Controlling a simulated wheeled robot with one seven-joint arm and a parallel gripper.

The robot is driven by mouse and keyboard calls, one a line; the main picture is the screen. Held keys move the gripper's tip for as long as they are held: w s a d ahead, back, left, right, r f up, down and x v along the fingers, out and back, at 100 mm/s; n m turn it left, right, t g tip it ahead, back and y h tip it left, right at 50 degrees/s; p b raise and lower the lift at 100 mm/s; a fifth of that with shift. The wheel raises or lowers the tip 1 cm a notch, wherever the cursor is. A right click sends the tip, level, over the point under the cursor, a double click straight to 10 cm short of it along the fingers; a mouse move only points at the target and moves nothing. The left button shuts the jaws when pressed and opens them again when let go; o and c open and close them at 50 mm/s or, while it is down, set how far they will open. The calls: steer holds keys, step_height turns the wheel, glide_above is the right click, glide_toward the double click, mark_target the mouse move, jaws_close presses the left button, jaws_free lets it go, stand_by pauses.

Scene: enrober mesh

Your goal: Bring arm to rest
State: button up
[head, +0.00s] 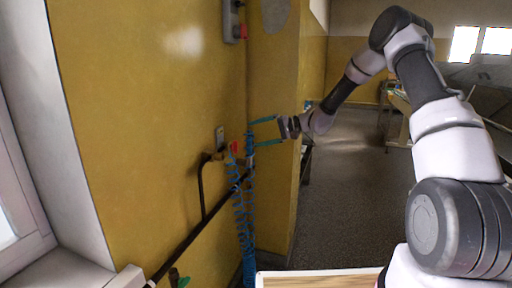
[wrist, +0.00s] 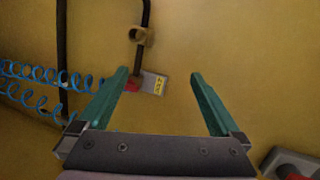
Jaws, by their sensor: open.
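My gripper (head: 264,131) is at the end of my outstretched arm, near the yellow wall in the head view. Its two teal fingers are spread apart with nothing between them. In the wrist view my gripper (wrist: 158,85) faces the yellow wall, fingers open. A red-handled valve (head: 234,147) on the wall is close to the fingers in the head view. In the wrist view the red part (wrist: 133,85) shows beside the left fingertip; I cannot tell whether they touch.
A blue coiled hose (head: 243,205) hangs by a dark pipe (head: 204,225) on the wall. A switch box (head: 233,20) with a red button is higher up. A wooden-topped surface (head: 318,281) is at the bottom. The floor (head: 345,200) to the right is open.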

steer(key=s+d+r+h, duration=0.45)
steer(key=s+r, duration=0.25)
steer(key=s, duration=0.2)
steer(key=s+d+r+h, duration=0.3)
steer(key=s+d+r, duration=0.2)
steer(key=s+r, duration=0.35)
steer(key=s+d+r+m+t+h, duration=0.1)
steer(key=s+d+r+t+h, duration=0.1)
steer(key=s+d, duration=0.5)
steer(key=s+d+r+m+t+h, duration=0.2)
steer(key=s+d, duration=0.5)
steer(key=s, duration=0.6)
steer(key=shift+s+r+t+h, duration=0.35)
steer(key=shift+r+t+h, duration=0.2)
steer(key=shift+t, duration=0.05)
